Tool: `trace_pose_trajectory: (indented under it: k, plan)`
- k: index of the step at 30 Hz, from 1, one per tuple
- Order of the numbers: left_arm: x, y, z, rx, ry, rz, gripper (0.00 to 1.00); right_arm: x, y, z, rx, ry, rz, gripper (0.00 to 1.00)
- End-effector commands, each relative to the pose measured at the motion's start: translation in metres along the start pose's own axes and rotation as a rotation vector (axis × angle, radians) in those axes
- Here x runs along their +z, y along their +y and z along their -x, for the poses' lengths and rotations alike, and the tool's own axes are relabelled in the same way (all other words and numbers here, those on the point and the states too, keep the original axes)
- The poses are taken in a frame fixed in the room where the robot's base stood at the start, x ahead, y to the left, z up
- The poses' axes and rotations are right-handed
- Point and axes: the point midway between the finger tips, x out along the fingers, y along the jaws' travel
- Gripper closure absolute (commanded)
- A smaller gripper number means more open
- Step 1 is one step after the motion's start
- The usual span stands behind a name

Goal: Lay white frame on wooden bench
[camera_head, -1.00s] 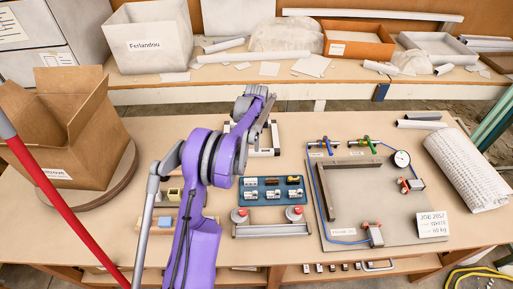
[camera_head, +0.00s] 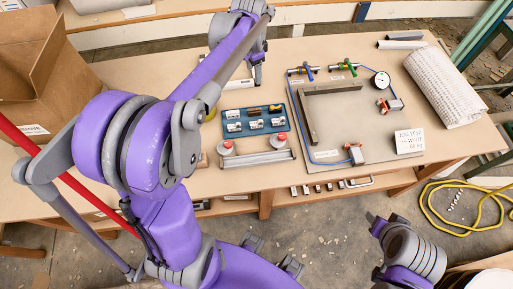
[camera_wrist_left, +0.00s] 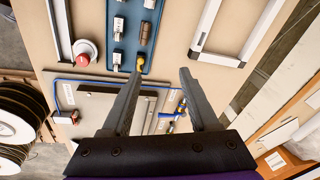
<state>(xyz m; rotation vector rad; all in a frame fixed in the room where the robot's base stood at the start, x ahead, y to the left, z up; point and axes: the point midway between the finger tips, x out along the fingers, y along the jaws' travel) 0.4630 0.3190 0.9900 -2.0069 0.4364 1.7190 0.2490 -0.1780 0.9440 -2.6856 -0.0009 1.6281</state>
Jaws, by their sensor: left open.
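The white frame (camera_head: 238,84) lies flat on the wooden bench (camera_head: 130,72), behind the blue tray. My left arm hides much of it in the head view. In the left wrist view, part of the white frame (camera_wrist_left: 235,58) with dark corners shows at the upper right. My left gripper (camera_head: 257,76) is above the bench beside the frame, pointing down. Its two dark fingers are apart and empty in the left wrist view (camera_wrist_left: 163,88). My right arm's end (camera_head: 390,225) shows at the lower right, away from the bench; its jaw state is unclear.
A blue tray (camera_head: 254,123) of fittings, a bar with red knobs (camera_head: 262,158), and a grey board (camera_head: 345,115) with a gauge (camera_head: 381,81) occupy the bench. A cardboard box (camera_head: 35,65) stands left, a white roll (camera_head: 445,85) right. A red pole (camera_head: 70,182) crosses the left foreground.

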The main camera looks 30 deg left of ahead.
Motion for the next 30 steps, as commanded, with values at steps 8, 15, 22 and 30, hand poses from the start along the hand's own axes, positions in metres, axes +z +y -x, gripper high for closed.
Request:
trace_pose_trajectory:
  k: [8, 15, 22, 30]
  plan:
    - [0.040, 0.127, 0.028, -0.056, 0.137, 0.260, 0.40, 0.000, 0.000, 0.000, 0.000, 0.000, 0.000, 0.50]
    - [0.087, 0.208, 0.014, -0.052, 0.261, 0.466, 0.40, 0.000, 0.000, 0.000, 0.000, 0.000, 0.000, 0.50]
    - [0.108, 0.238, 0.000, -0.036, 0.315, 0.560, 0.40, 0.000, 0.000, 0.000, 0.000, 0.000, 0.000, 0.50]
    - [0.109, 0.239, -0.001, -0.035, 0.319, 0.568, 0.40, 0.000, 0.000, 0.000, 0.000, 0.000, 0.000, 0.50]
